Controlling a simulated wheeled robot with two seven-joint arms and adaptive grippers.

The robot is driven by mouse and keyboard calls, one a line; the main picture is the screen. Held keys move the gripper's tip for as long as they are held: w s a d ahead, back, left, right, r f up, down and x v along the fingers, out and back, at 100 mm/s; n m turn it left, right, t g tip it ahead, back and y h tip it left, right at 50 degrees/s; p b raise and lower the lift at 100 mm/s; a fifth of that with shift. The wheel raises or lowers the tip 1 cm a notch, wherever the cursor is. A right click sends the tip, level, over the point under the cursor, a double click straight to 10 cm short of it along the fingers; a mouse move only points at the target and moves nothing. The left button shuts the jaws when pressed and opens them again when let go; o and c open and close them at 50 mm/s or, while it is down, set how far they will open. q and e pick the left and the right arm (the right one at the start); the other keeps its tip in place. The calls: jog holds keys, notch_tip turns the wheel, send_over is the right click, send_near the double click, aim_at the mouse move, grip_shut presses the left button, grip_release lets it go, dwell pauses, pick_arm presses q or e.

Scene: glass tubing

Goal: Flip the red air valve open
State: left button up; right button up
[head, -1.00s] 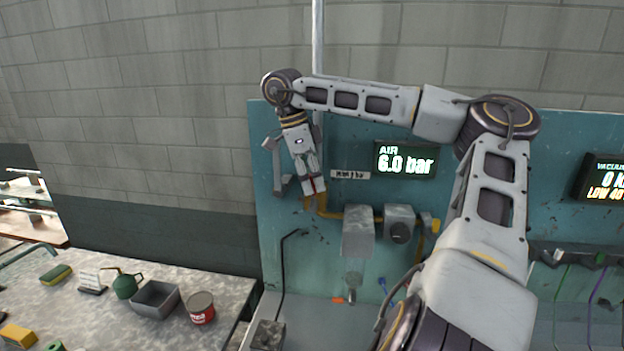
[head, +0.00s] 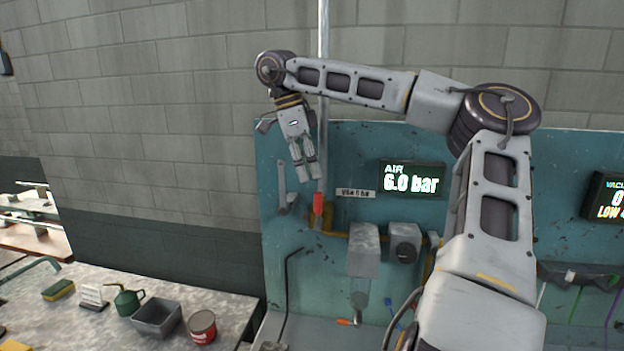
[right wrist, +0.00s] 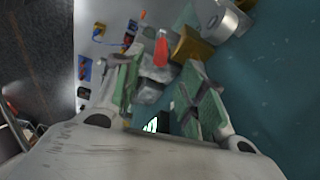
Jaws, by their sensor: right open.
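The red air valve handle (head: 318,203) stands upright on the teal panel, at the foot of the grey vertical pipe and above the yellow piping. In the right wrist view the red handle (right wrist: 161,48) shows beyond the fingertips, beside a brass-coloured block. My right gripper (head: 308,177) is just above and slightly left of the handle, pointing down. In the right wrist view its two green-padded fingers (right wrist: 164,72) are apart with nothing between them. A gap seems to separate the fingertips from the handle. My left gripper is out of view.
The AIR display (head: 412,179) reads 6.0 bar. A grey box (head: 363,250) and a round regulator (head: 405,243) sit right of the valve. A grey bracket (head: 287,190) hangs left of it. A bench with a grey bin (head: 157,318) and red can (head: 202,327) stands lower left.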

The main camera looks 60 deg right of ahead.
jog(key=shift+v, duration=1.9)
